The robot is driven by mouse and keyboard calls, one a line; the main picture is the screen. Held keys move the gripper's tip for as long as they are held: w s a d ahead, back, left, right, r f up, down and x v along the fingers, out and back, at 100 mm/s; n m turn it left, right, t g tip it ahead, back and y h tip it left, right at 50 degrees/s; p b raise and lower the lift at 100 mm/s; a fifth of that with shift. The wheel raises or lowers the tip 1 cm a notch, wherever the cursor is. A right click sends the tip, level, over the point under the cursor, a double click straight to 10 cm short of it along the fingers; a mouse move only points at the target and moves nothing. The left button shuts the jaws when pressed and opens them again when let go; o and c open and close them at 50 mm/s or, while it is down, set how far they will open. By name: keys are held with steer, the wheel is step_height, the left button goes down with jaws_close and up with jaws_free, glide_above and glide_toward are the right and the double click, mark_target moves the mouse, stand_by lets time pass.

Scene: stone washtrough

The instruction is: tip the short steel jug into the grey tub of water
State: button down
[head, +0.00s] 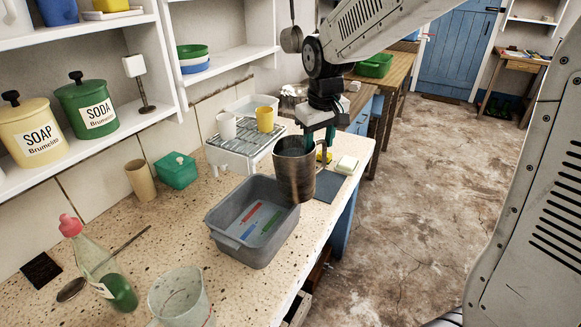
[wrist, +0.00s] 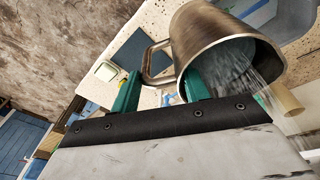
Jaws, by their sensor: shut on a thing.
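The steel jug (head: 293,178) is a brownish metal mug shape, held above the counter at the right back corner of the grey tub (head: 226,237). It looks close to upright in the head view, with little tilt. In the wrist view the jug (wrist: 205,42) shows its open mouth and greyish water inside. My gripper (head: 319,138) is shut on the jug's handle side; its green fingers also show in the wrist view (wrist: 162,88). The tub shows red and blue marks inside, and part of it shows in the wrist view (wrist: 290,28).
A draining rack (head: 240,150) with a white cup and a yellow cup stands behind the jug. A dark mat (head: 333,188) and soap (head: 347,165) lie to the right. A green soap bottle (head: 105,265) and a clear beaker (head: 180,298) stand at the near left. Shelves line the wall.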

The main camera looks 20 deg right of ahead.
steer(key=shift+a+r+h, duration=0.2)
steer(key=shift+r+h, duration=0.4)
steer(key=shift+s+a+r+t+h, duration=0.15)
steer(key=shift+a+r+t+h, duration=0.4)
steer(key=shift+h, duration=0.45)
steer(key=shift+d, duration=0.1)
steer(key=shift+s+a+r+h, duration=0.15)
steer(key=shift+a+r+h, duration=0.3)
steer(key=shift+a+h, duration=0.4)
steer(key=shift+d, duration=0.2)
